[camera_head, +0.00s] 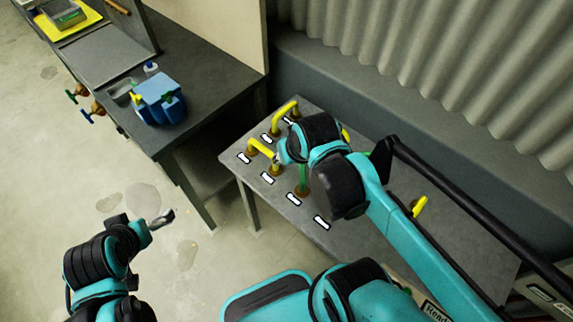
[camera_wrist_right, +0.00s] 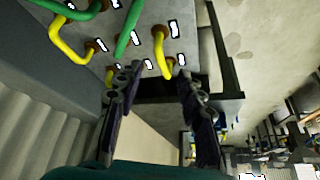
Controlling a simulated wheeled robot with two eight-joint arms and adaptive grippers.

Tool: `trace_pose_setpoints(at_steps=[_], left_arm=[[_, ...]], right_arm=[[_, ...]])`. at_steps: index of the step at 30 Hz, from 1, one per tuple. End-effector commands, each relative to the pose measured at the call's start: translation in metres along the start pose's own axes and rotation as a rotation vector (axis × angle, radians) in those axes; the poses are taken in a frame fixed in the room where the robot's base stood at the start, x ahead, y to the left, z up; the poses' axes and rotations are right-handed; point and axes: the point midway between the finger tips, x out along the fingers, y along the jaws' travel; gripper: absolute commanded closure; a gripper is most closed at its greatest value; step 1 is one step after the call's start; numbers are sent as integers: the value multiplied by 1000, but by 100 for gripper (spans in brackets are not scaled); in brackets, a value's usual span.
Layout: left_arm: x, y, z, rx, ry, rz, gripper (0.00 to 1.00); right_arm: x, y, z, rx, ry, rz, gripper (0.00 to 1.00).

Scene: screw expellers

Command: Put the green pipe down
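A green pipe (camera_head: 303,177) stands on the grey table, its foot in a brown socket; my right arm hides its upper part in the head view. In the right wrist view a green pipe (camera_wrist_right: 128,28) rises from the table top, and a second green pipe (camera_wrist_right: 62,9) shows at the upper left. My right gripper (camera_wrist_right: 157,78) is open, with a clear gap between its fingers and nothing held. It is close to a bent yellow pipe (camera_wrist_right: 161,50) and apart from the green pipes. My left gripper (camera_head: 165,218) hangs over the floor, away from the table; its fingers are too small to judge.
More yellow pipes (camera_head: 285,107) stand on the table (camera_head: 385,240) beside white labels. One yellow pipe (camera_head: 420,206) is at the right. A dark workbench (camera_head: 205,75) at the left carries a blue box (camera_head: 160,99). A corrugated wall (camera_head: 430,60) closes the back.

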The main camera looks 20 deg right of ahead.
Motion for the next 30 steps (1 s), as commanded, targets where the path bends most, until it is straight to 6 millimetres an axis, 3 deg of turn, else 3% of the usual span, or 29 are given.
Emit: trace_pose_setpoints(at_steps=[3,8,30], left_arm=[[0,0,0,0,0,0,0],[0,0,0,0,0,0,0],[2,0,1,0,0,0,0]], right_arm=[[-5,-11,17,-50,81,-19,62],[-7,-16,25,-79,136,-30,62],[-5,-17,26,-82,142,-31,62]])
